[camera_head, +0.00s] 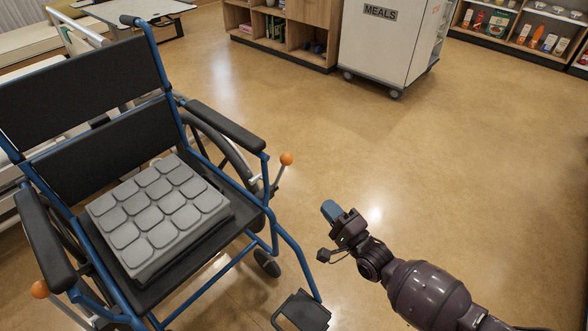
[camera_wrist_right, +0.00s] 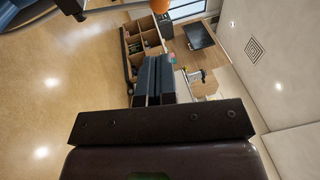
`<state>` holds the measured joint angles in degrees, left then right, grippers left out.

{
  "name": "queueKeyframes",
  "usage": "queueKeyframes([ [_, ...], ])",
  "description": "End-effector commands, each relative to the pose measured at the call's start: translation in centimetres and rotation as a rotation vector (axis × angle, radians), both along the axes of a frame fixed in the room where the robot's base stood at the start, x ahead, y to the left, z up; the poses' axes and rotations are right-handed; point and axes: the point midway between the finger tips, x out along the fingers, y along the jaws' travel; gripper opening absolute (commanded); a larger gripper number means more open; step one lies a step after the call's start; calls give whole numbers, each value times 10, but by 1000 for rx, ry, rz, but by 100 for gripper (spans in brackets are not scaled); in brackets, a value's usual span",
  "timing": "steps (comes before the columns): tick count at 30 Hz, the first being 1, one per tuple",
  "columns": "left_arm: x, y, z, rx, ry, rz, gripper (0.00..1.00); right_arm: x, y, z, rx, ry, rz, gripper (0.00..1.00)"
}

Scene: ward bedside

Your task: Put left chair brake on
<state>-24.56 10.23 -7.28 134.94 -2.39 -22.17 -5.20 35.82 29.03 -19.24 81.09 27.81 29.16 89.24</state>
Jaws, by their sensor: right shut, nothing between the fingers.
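A blue-framed wheelchair (camera_head: 262,222) stands at the left of the head view, its seat facing the lower right. One brake lever with an orange knob (camera_head: 287,159) rises by the wheel on its picture-right side. A second orange knob (camera_head: 40,290) is on its picture-left side. My right gripper (camera_head: 330,209) is shut and empty, in the air below and to the right of the first knob, apart from it. My left gripper is out of view.
A grey padded cushion (camera_head: 158,212) lies on the seat. A footrest (camera_head: 303,311) juts out at the front of the chair. A white MEALS cart (camera_head: 385,42) and wooden shelves (camera_head: 305,35) stand at the back. The floor (camera_head: 470,170) to the right is clear.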

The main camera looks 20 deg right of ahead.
Motion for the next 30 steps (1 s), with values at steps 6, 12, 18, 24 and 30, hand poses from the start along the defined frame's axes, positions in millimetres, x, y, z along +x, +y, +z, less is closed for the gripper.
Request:
queueKeyframes([
  [6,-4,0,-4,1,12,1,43,4,2,0,-1,1,0,0],
  [12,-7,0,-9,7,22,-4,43,26,11,4,0,1,0,0],
  [18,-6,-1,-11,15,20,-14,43,58,25,9,-1,3,0,0],
  [24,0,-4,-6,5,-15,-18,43,89,37,15,0,5,0,0],
  [30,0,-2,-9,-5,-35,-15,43,113,47,20,-2,4,0,0],
])
